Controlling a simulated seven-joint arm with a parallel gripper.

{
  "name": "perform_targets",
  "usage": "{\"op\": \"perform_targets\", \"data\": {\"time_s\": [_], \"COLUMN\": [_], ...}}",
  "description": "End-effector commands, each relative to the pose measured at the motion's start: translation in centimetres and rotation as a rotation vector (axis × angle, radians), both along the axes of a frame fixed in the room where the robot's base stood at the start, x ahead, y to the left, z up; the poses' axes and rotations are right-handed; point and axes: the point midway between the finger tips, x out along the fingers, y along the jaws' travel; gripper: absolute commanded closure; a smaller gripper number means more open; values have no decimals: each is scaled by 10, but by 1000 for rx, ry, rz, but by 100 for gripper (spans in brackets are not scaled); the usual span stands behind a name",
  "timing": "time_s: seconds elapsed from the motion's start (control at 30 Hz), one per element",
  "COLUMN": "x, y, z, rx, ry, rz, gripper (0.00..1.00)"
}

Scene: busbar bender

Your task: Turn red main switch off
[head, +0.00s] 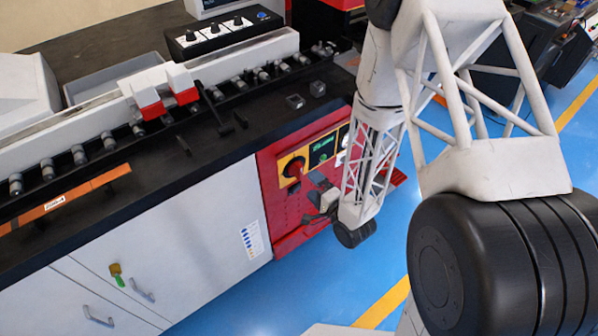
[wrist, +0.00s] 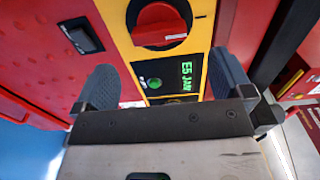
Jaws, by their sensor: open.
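The red main switch (head: 293,168) is a round rotary knob on a yellow plate, on the red end panel of the bench. In the wrist view the switch (wrist: 160,22) shows at the top, its grip bar roughly crosswise in the picture with a small white mark. My gripper (head: 320,192) is in front of the red panel, below and right of the switch in the head view. In the wrist view my gripper (wrist: 165,78) has its two grey fingers wide apart and nothing between them. The switch lies beyond the fingertips, apparently untouched.
A small display with green characters (wrist: 186,77) and a green button (wrist: 154,83) sit beside the switch. A black rocker switch (wrist: 81,36) is on the red panel. The black worktop (head: 240,130) overhangs the panel. Blue floor (head: 300,290) is open in front.

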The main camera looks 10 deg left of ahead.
Motion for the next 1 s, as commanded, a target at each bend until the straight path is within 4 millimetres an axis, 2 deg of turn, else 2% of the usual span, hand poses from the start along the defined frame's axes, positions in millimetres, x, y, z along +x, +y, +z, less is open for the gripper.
{"op": "perform_targets", "data": {"time_s": [0.57, 1.0], "x": [1, 32], "y": [4, 35], "z": [-2, -2], "rx": [13, 13], "ry": [2, 2], "rz": [4, 4], "gripper": [2, 2]}}
